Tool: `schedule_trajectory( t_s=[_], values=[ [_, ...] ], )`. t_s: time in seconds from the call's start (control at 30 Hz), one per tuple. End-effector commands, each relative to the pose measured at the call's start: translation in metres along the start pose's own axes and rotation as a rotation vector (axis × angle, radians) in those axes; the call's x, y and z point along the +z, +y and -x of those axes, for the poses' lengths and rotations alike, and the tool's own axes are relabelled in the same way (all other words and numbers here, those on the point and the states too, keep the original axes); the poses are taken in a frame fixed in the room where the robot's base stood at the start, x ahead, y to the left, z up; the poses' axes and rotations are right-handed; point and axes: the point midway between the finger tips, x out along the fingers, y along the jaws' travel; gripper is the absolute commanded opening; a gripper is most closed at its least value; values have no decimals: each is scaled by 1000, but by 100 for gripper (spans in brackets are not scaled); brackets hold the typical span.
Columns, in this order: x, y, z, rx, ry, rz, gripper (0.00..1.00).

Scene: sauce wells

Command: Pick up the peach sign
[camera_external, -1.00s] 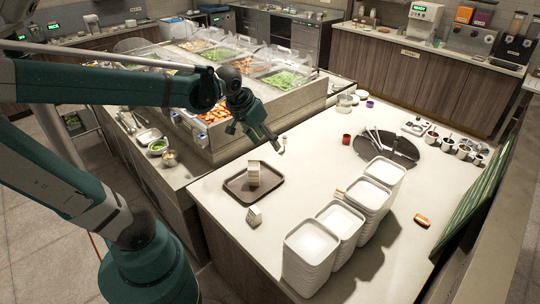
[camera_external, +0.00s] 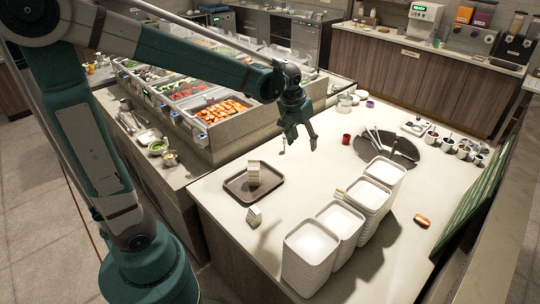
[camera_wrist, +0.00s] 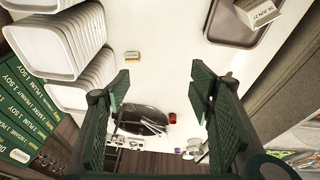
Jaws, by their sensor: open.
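No sign's wording is legible enough to name it peach for certain. An orange block with pale ends (camera_external: 422,220) lies on the counter right of the white plate stacks. A small pale block with an orange-brown side (camera_external: 340,193) sits by the left side of those stacks. A similar small block also shows in the wrist view (camera_wrist: 131,57). My gripper (camera_external: 298,146) is open and empty above the counter, well apart from both blocks. Its spread fingers also show in the wrist view (camera_wrist: 163,82).
White plate stacks (camera_external: 312,240) rise from the counter. A brown tray (camera_external: 235,187) holds a pale card block (camera_external: 254,173); another block (camera_external: 254,215) stands beside it. A round black tray (camera_external: 403,152) holds utensils. A green board (camera_external: 475,205) edges the right. Bare counter lies between.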

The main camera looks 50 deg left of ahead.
Motion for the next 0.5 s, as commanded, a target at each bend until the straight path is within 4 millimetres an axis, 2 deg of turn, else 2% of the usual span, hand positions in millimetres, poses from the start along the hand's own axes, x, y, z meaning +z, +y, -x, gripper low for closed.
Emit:
schedule_trajectory(
  t_s=[0.5],
  values=[
    [-49,38,-77,-14,-92,27,54]
  ],
)
